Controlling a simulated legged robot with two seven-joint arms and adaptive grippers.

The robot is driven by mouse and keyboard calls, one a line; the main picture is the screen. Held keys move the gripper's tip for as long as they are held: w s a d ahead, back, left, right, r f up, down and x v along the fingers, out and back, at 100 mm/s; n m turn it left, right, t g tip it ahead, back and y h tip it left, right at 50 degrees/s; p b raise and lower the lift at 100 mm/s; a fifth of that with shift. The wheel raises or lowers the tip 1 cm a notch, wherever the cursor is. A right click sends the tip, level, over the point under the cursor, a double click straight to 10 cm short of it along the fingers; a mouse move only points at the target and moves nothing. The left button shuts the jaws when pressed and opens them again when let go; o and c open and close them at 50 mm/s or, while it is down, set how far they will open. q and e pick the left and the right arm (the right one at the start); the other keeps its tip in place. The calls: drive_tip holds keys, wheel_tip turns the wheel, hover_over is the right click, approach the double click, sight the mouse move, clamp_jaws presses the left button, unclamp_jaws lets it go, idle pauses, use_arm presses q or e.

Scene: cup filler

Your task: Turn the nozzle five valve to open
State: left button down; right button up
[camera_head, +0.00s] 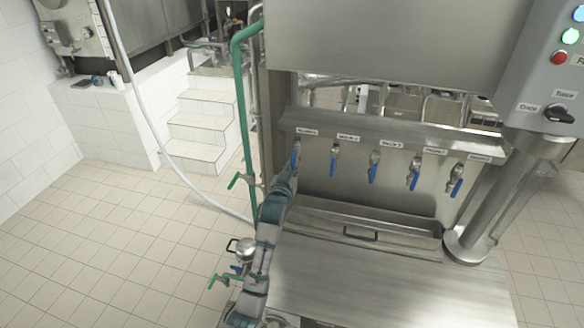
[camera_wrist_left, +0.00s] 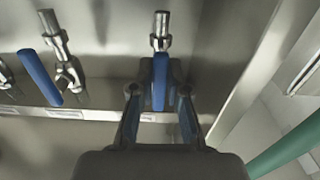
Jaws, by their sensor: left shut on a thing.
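Several nozzle valves with blue lever handles hang in a row under the filler's steel rail. The leftmost valve (camera_head: 297,146) in the head view hangs under a label too small to read surely; I take it as nozzle five. Its blue handle (camera_head: 295,160) points down. My left gripper (camera_head: 292,172) reaches up to this handle from below. In the left wrist view the two fingers of my left gripper (camera_wrist_left: 160,108) stand on either side of the blue handle (camera_wrist_left: 159,82), shut on it. The handle lies in line with its nozzle. My right gripper is not in view.
The neighbouring valve (camera_head: 335,155) hangs just right, its handle also down. A steel trough (camera_head: 400,228) lies below the nozzles. A green pipe (camera_head: 240,100) runs upright left of the filler. A control box (camera_head: 545,90) stands at upper right. Tiled floor is free at left.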

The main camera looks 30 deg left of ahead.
use_arm(q)
drive_tip(key=shift+d+f, duration=0.1)
drive_tip(key=shift+f, duration=0.35)
drive_tip(key=c, duration=1.3)
unclamp_jaws()
drive_tip(key=shift+o, duration=0.8)
drive_tip(key=shift+w, duration=0.15)
drive_tip(key=shift+w+r, duration=0.1)
drive_tip(key=shift+r, duration=0.05)
drive_tip(key=v, duration=1.2)
